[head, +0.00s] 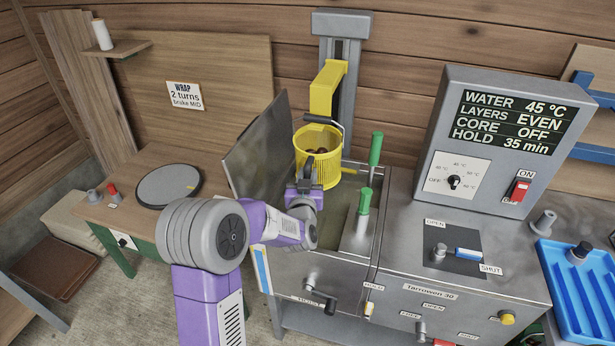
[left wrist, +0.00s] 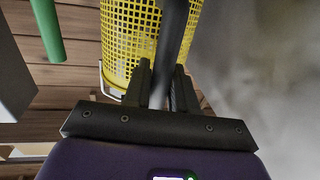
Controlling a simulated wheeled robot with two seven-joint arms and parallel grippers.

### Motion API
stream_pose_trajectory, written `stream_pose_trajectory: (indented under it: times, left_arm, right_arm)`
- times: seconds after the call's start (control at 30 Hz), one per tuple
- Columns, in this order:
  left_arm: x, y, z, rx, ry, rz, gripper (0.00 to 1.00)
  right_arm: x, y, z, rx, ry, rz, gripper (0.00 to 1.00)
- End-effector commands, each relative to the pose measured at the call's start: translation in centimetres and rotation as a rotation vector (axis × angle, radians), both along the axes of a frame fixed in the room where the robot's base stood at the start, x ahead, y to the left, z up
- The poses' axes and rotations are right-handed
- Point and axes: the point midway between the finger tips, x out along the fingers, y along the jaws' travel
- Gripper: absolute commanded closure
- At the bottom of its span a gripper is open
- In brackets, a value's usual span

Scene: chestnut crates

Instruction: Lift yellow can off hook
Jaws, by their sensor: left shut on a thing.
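The yellow can (head: 329,172) is a perforated basket with brown chestnuts inside. It is upright below the yellow hook arm (head: 325,92), above the open steel tank. A dark bail rises from its rim to the hook arm; I cannot tell whether it still bears on the hook. My left gripper (head: 306,180) is at the can's near side, shut on its dark upright handle. In the left wrist view, the gripper fingers (left wrist: 166,85) close around this dark bar, with the yellow mesh of the can (left wrist: 128,38) right behind. My right gripper is out of view.
A raised metal lid (head: 257,150) stands left of the can. Two green handles (head: 364,200) stand to its right. The control box (head: 490,140) is farther right, beside a blue tray (head: 580,285). A round dark plate (head: 168,186) lies on the left bench.

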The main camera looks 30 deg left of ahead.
Motion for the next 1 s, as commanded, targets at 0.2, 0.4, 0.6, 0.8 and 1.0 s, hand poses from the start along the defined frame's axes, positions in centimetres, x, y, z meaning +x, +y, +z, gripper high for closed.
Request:
stream_pose_trajectory:
  times: [0.2,0.4,0.6,0.8,1.0]
  left_arm:
    - [0.0,0.0,0.6,0.0,0.0,0.0,1.0]
    - [0.0,0.0,1.3,0.001,-0.004,0.0,1.0]
    - [0.0,0.0,1.8,0.001,-0.005,0.0,1.0]
    - [0.0,0.0,1.9,0.002,-0.006,0.0,1.0]
    - [0.0,0.0,1.9,0.002,-0.006,0.0,1.0]
  right_arm:
    - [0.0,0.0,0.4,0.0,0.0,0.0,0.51]
    - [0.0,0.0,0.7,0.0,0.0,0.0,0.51]
    - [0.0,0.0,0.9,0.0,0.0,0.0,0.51]
    - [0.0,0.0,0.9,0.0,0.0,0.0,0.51]
    - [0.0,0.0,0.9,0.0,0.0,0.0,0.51]
